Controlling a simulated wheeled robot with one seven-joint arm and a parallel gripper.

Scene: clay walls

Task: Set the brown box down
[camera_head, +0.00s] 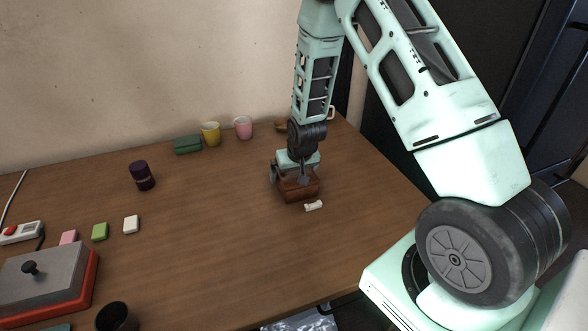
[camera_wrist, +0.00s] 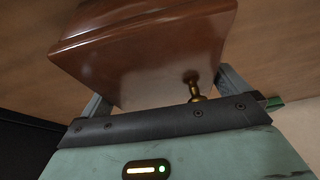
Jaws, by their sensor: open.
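The brown box (camera_head: 299,190) is on the wooden table (camera_head: 225,240), right of the middle, below my arm. In the wrist view, the glossy brown box (camera_wrist: 150,50) fills the space in front of my gripper, with a small brass knob (camera_wrist: 193,82) on the side facing the camera. My gripper (camera_head: 289,178) is open, its fingers on either side of the box. The box's underside is hidden, and I cannot tell whether the fingers touch its sides.
A small white piece (camera_head: 314,205) lies just in front of the box. A green case (camera_head: 188,145), a yellow cup (camera_head: 211,133) and a pink cup (camera_head: 243,127) stand along the wall. A dark purple jar (camera_head: 142,176) is left. The table's centre is clear.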

